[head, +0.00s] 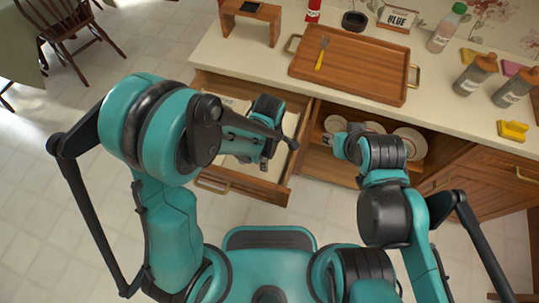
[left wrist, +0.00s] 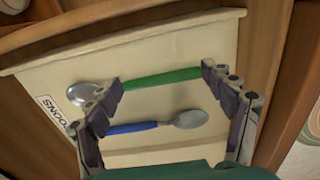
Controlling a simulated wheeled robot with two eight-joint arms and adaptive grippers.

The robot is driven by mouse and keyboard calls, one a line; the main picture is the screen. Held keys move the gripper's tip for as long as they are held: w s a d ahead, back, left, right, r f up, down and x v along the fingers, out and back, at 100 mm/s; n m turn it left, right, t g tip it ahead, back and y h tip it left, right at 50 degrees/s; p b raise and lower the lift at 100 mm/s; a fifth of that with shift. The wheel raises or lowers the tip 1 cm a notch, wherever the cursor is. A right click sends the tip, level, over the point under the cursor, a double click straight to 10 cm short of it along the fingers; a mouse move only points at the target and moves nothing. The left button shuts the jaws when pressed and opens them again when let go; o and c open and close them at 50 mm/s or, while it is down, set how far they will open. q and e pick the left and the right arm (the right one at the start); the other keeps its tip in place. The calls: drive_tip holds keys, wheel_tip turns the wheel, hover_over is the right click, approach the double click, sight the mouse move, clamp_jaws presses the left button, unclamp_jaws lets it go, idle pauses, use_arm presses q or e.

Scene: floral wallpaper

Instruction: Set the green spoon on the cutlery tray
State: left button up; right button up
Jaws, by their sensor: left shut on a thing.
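The green spoon (left wrist: 160,78) lies in the open drawer, its metal bowl at the left in the left wrist view. My left gripper (left wrist: 162,82) is down in the drawer, shut on the green spoon, with a fingertip towards each end of its handle. In the head view my left gripper (head: 270,145) is over the drawer and the spoon is hidden. The cutlery tray (head: 350,65) is the wooden tray with brass handles on the counter; a yellow-handled fork (head: 321,54) lies on it. My right gripper (head: 340,145) is by the lower cabinet opening; its fingers are unclear.
A blue-handled spoon (left wrist: 155,127) lies beside the green one in the drawer (head: 285,190). Plates (head: 408,142) stand in the open cabinet to the right.

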use_arm(q)
drive_tip(key=shift+r, duration=0.1)
drive_tip(key=o, duration=1)
drive_tip(key=shift+o, duration=0.2)
